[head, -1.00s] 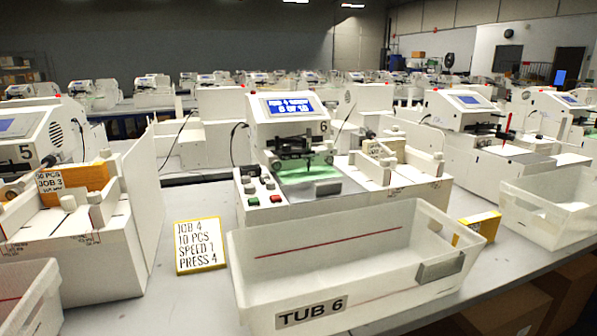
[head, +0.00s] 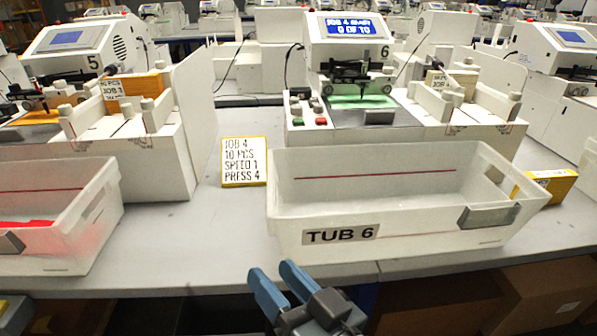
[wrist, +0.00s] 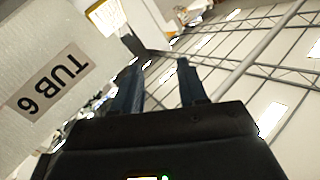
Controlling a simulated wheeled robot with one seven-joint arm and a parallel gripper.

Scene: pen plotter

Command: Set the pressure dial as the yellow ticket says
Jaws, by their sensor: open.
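The yellow-edged ticket (head: 244,161) stands on the table left of tub 6; it reads JOB 4, 10 PCS, SPEED 1, PRESS 4. It also shows at the top of the wrist view (wrist: 106,17). Plotter 6 (head: 350,50) stands behind the tub with a lit blue screen. Its small control panel (head: 307,110) has grey knobs, a green button and a red button; which knob is the pressure dial is too small to tell. My gripper (head: 272,282) is open and empty, in front of the table edge and below tub 6; its blue fingers also show in the wrist view (wrist: 158,82).
White tub 6 (head: 345,238) stands at the table's front edge, between my gripper and plotter 6. Another tub (head: 85,225) stands at the left before plotter 5 (head: 80,50). A yellow box (head: 548,184) lies right of tub 6. Bare table (head: 205,235) shows between the tubs.

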